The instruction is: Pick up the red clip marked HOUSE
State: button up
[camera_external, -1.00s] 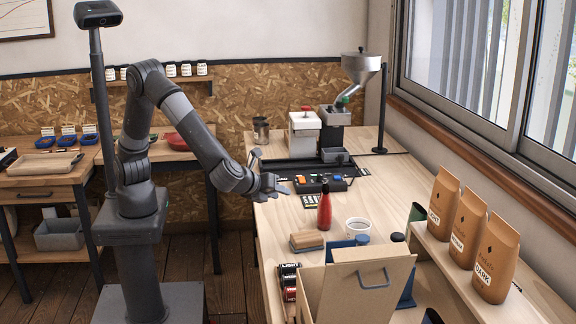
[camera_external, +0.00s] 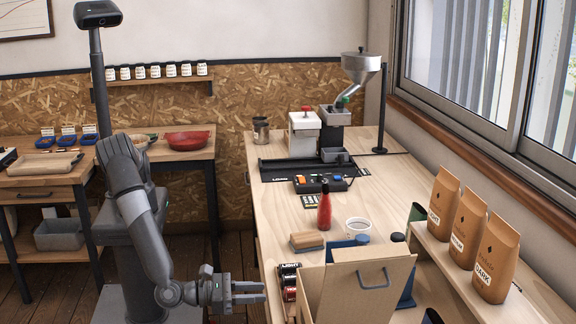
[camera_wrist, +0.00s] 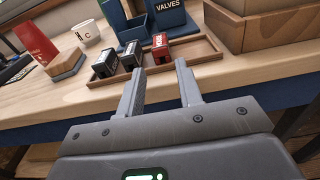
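A red clip (camera_wrist: 160,44) sits at the right end of a row of clips in a shallow wooden tray (camera_wrist: 206,50) in the wrist view. Its marking is too small to read. Two dark clips with pale labels, one in the middle (camera_wrist: 131,54) and one at the left (camera_wrist: 104,64), stand beside it. The red clip also shows in the external view (camera_external: 289,294), at the bench's near left edge. My gripper (camera_wrist: 161,68) is open and empty, its fingers pointing toward the row from just off the bench edge. In the external view my gripper (camera_external: 264,292) is left of the clips.
A large wooden box (camera_external: 362,289) stands right of the clips. A blue VALVES container (camera_wrist: 168,14) is behind the tray. A wooden block (camera_external: 307,240), red bottle (camera_external: 325,209) and white cup (camera_external: 357,227) stand farther back. The bench's front edge lies before my gripper.

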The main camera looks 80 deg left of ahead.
aim_at(287, 290)
jog(key=w, duration=0.8)
jog(key=shift+w, duration=0.25)
jog(key=shift+c, duration=0.3)
grip_shut()
jog(key=shift+r, duration=0.1)
